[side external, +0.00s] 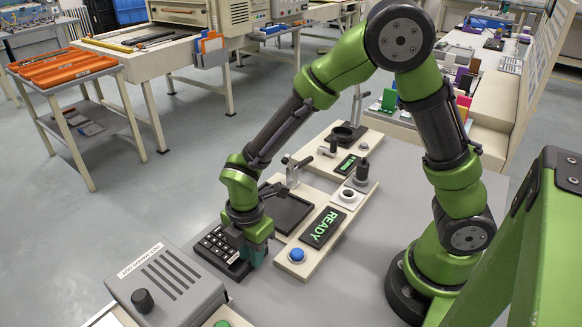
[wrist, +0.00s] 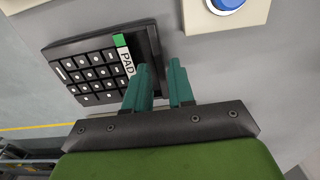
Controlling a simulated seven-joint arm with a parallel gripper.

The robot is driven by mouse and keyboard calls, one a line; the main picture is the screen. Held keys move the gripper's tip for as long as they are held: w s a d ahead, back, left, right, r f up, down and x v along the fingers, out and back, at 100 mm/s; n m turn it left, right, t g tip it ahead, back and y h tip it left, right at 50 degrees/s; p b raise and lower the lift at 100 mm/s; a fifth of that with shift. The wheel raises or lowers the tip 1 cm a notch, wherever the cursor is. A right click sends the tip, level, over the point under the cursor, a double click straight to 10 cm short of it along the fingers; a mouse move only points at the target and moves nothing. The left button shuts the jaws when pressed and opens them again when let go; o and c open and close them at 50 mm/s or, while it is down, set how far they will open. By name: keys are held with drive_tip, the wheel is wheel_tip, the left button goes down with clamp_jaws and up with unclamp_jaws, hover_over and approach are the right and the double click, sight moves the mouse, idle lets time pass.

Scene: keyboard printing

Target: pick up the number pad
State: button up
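The number pad (side external: 217,250) is a black block with several dark keys, lying on the grey table in the side view. In the wrist view the number pad (wrist: 92,72) shows a green patch and a white "PAD" label. My gripper (side external: 251,258) is low at the pad's right end. In the wrist view my gripper (wrist: 160,80) has two teal fingers with a narrow gap between them. The left finger overlaps the label end, and the right finger is just beyond the pad's edge. The fingers hide that edge, so I cannot tell whether they touch it.
A grey control box (side external: 167,284) with a black knob stands in front of the pad. A beige board with a blue button (side external: 297,256) and a green "READY" display (side external: 321,228) lies to the right. A black tray (side external: 287,212) is behind. Bare table lies right of the board.

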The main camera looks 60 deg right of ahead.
drive_tip(key=shift+f, duration=0.7)
clamp_jaws()
idle(0.9)
